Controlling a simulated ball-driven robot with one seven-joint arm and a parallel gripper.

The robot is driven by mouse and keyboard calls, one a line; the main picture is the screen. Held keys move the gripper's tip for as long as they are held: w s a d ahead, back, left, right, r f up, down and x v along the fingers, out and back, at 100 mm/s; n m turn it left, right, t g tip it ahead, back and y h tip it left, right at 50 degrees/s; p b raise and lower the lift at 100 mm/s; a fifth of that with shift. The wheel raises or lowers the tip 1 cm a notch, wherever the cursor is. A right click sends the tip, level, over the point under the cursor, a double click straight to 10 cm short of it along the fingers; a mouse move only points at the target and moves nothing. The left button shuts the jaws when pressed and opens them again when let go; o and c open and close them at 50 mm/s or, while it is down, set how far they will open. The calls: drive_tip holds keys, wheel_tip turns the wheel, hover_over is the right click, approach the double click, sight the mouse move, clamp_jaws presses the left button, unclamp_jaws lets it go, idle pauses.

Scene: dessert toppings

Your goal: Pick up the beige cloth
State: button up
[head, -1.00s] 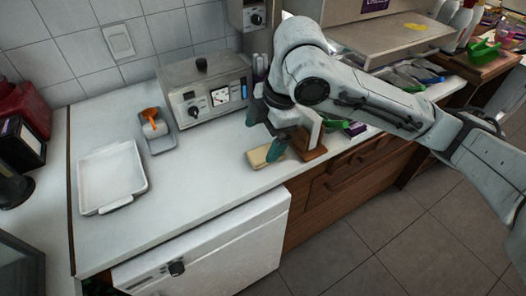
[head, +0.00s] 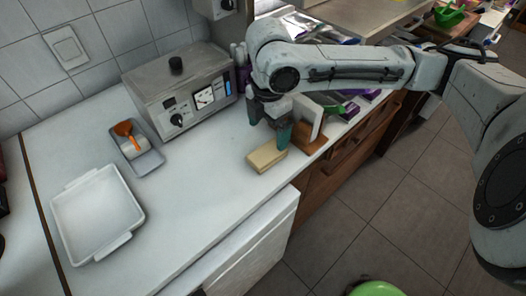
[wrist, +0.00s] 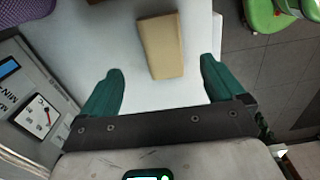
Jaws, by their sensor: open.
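The beige cloth (head: 266,158) looks like a small flat folded block. It lies on the white counter near its front edge, right of the middle. In the wrist view the cloth (wrist: 162,45) sits upright in the picture, with its lower end between the lines of the two fingers. My gripper (head: 267,130) is above and just behind the cloth, fingers pointing down. Its teal fingers (wrist: 162,68) are spread wide, one on each side of the cloth, with counter showing between each finger and the cloth. Nothing is held.
A metal appliance with dials (head: 180,95) stands behind, left of my gripper. A wooden stand with a white panel (head: 310,138) is close on the right. A grey tray with an orange-handled tool (head: 126,129) and an empty white tray (head: 97,215) lie left. The counter between is clear.

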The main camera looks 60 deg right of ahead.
sight(269, 150)
wheel_tip(269, 150, down, 2)
drive_tip(key=shift+f, duration=0.1)
drive_tip(key=shift+s+f, duration=0.15)
drive_tip(key=shift+f, duration=1.3)
drive_tip(key=shift+s+f, duration=0.1)
drive_tip(key=shift+f, duration=1.3)
drive_tip(key=shift+c, duration=0.4)
drive_tip(key=c, duration=1.1)
